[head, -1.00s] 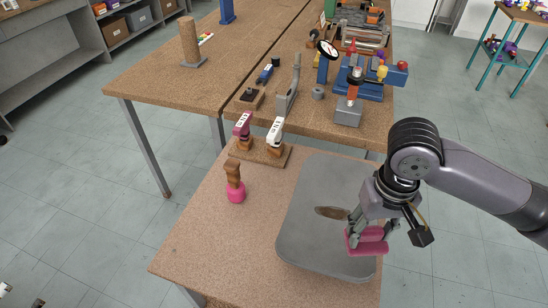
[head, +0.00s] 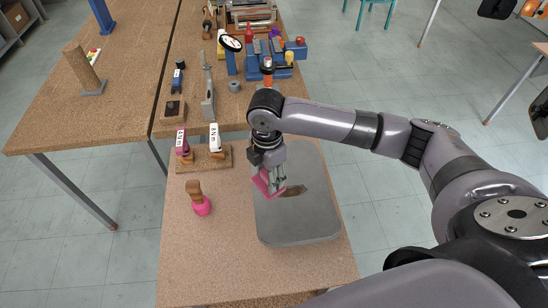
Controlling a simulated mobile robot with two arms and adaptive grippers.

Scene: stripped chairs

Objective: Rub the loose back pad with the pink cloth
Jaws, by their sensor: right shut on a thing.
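The loose back pad (head: 300,226) is a grey rounded panel lying flat on the front table. My right gripper (head: 271,181) is shut on the pink cloth (head: 264,186), which is folded into a small pad. The cloth is low over the pad's upper left part, just left of the brown patch. I cannot tell whether it touches the pad, and the gripper hides part of it. My left gripper is not in view.
A second table (head: 190,105) holds clamps and blue fixtures. The table's front left is clear.

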